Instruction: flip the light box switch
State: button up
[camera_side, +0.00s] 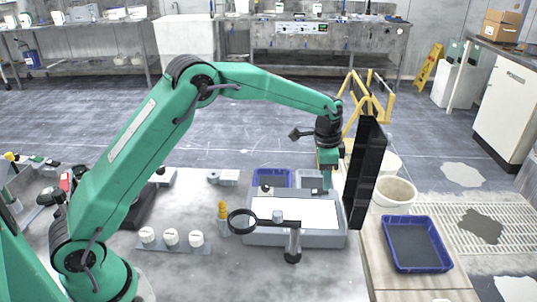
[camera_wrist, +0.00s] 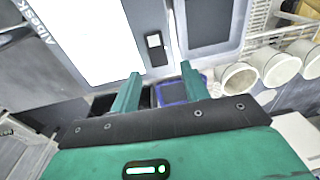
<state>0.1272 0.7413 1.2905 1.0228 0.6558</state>
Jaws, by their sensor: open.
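The light box (camera_side: 252,238) is a low grey box with a bright white top panel on the bench. Its lit panel fills the upper left of the wrist view, beside a grey rim (camera_wrist: 143,20). The switch (camera_wrist: 154,41), a small black plate with a pale rocker, sits on that rim. My gripper (camera_side: 326,183) points down over the box's back right corner. In the wrist view its two green fingers (camera_wrist: 160,70) are apart and empty, with the switch just beyond the gap between their tips.
A tall black panel (camera_side: 365,170) stands close right of my gripper. A magnifier ring (camera_side: 242,221) on a stand is at the box's front. White-capped jars (camera_side: 171,237) stand left. Blue trays lie behind the box (camera_side: 272,178) and at right (camera_side: 443,268). White buckets (camera_side: 394,192) stand right.

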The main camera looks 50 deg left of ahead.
aim_at(321, 191)
notch_tip(321, 191, up, 4)
jog(key=shift+s+r, duration=0.1)
jog(key=shift+s, duration=0.05)
dwell(0.5)
jog(key=s+a+r+n+t, duration=0.1)
jog(key=s+a+r+n, duration=0.15)
jog(key=s+r, duration=0.55)
jog(key=s+a+r+n+t, duration=0.1)
jog(key=s+a+r+n, duration=0.15)
jog(key=s+r, duration=0.55)
jog(key=s+a+f+n+t, duration=0.1)
jog(key=s+f+n, duration=0.1)
jog(key=s, duration=0.7)
jog(key=s+a+f+n+t, duration=0.1)
jog(key=s+f+n, duration=0.1)
jog(key=s, duration=0.8)
jog(key=shift+s+a+f+t, duration=0.2)
jog(key=shift+f+t, duration=0.1)
jog(key=shift+f, duration=0.15)
